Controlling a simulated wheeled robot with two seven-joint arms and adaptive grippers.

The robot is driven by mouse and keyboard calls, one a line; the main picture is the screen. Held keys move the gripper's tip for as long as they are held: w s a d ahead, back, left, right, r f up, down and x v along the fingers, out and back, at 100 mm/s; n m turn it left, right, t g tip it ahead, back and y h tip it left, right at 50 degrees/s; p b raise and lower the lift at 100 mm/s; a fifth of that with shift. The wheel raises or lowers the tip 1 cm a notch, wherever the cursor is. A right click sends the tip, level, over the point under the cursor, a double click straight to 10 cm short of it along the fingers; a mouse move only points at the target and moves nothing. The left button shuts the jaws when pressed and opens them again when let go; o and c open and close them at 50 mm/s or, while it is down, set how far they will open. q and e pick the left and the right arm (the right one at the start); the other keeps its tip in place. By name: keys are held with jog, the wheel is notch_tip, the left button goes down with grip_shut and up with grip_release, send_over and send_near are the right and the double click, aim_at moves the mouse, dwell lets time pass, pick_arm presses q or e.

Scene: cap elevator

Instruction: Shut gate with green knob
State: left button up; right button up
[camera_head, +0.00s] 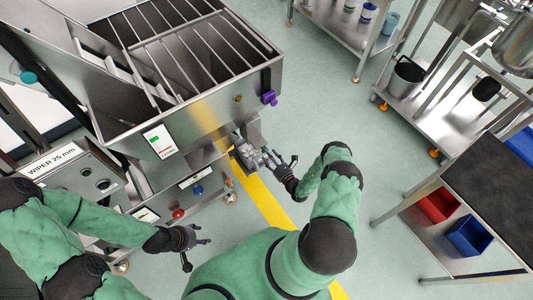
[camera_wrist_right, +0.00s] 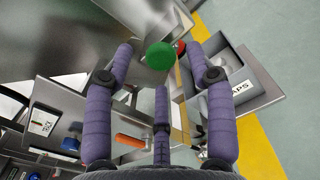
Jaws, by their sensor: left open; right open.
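A round green knob (camera_wrist_right: 160,56) shows in the right wrist view, in front of a metal panel. My right gripper (camera_wrist_right: 165,60) is open, with its purple fingers on either side of the knob; I cannot tell whether they touch it. The gate's plate cannot be clearly made out. In the head view my right gripper (camera_head: 268,159) is at the lower front of the steel hopper, and the green knob cannot be made out there. My left gripper (camera_head: 198,239) is open and empty, low at the left, near the machine's red knob (camera_head: 178,213).
The steel hopper (camera_head: 205,125) has a purple knob (camera_head: 269,97) on its side. A bin with lettering ending in "APS" (camera_wrist_right: 238,86) sits right of the fingers. A cart with red (camera_head: 438,204) and blue (camera_head: 469,236) bins stands at right. The middle floor is clear.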

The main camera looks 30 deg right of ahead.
aim_at(260, 144)
jog(key=shift+w+a, duration=0.15)
jog(key=shift+w, duration=1.15)
jog(key=shift+c, duration=0.3)
grip_shut()
jog(key=shift+r, duration=0.1)
